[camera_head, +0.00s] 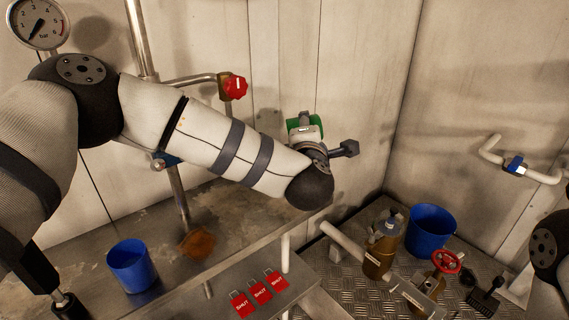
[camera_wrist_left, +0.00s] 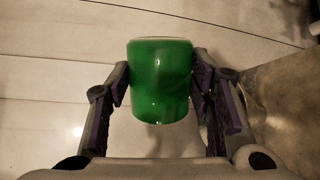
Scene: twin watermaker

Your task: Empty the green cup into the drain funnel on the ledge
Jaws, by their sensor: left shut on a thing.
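The green cup (camera_head: 292,126) is high in front of the back wall in the head view, partly hidden by my gripper. My left gripper (camera_wrist_left: 160,78) is shut on it, one finger on each side of the green cup (camera_wrist_left: 160,85) in the left wrist view. Its pale rim is at the top of that picture. The cup's inside does not show, so I cannot tell what it holds. I cannot make out the drain funnel; my left forearm covers part of the ledge (camera_head: 235,212). Only part of my right arm shows, at the right edge, without its gripper.
A pipe with a red knob (camera_head: 235,87) is behind my forearm. Red tags (camera_head: 261,291) lie lower. A blue bucket (camera_head: 430,232), brass vessel (camera_head: 380,255) and red valve wheel (camera_head: 446,262) stand at right.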

